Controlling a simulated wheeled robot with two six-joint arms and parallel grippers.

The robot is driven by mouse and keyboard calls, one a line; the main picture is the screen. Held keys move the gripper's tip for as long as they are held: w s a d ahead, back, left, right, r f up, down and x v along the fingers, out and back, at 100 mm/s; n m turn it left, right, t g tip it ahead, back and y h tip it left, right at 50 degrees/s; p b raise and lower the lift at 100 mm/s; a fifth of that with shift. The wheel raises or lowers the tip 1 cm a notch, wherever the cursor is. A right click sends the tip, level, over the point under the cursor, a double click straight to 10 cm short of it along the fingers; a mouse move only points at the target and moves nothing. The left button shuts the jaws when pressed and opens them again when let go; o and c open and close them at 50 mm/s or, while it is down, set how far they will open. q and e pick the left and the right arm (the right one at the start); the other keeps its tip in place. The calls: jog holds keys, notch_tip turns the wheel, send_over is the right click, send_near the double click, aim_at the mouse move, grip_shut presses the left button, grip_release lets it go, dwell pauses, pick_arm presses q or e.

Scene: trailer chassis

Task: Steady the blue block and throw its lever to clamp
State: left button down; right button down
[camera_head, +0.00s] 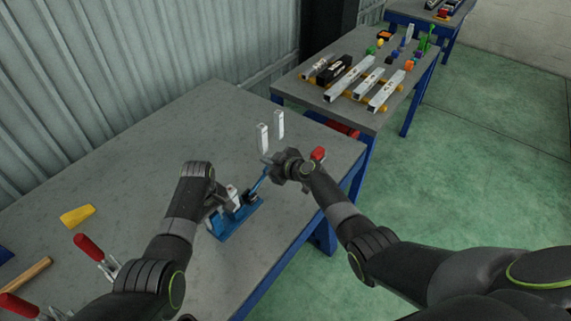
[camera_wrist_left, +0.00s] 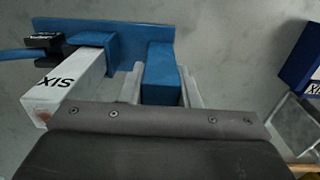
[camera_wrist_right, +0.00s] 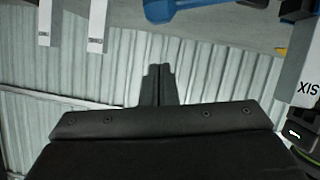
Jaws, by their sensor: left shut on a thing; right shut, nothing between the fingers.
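The blue block (camera_head: 238,222) is a blue fixture on the grey table, with a blue base plate and upright parts. In the left wrist view, my left gripper (camera_wrist_left: 160,95) is shut on a blue upright part of the block (camera_wrist_left: 160,72). A white piece (camera_wrist_left: 68,88) with black lettering sits beside it. The lever (camera_head: 259,181) is a blue bar slanting up from the block; its black pivot end (camera_wrist_left: 55,42) shows in the left wrist view. My right gripper (camera_wrist_right: 157,85) is shut and empty, close to the lever's upper end (camera_wrist_right: 195,8); contact cannot be told.
Two white upright posts (camera_head: 264,138) stand just beyond the right gripper. A yellow wedge (camera_head: 77,215) and red-handled clamps (camera_head: 88,246) lie to the left. A second table (camera_head: 350,105) with metal bars is at the back. The table's far left is clear.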

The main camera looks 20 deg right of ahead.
jog(key=r+v, duration=0.1)
jog(key=v, duration=0.9)
jog(key=shift+a+r, duration=0.3)
jog(key=shift+r, duration=0.05)
pick_arm(q)
jog(key=c, duration=0.8)
grip_release()
jog(key=shift+o, duration=0.2)
notch_tip(320, 180, up, 6)
jog(key=p, duration=0.6)
jog(key=shift+r+p, duration=0.5)
jog(key=shift+r, duration=0.45)
pick_arm(e)
notch_tip(320, 180, up, 7)
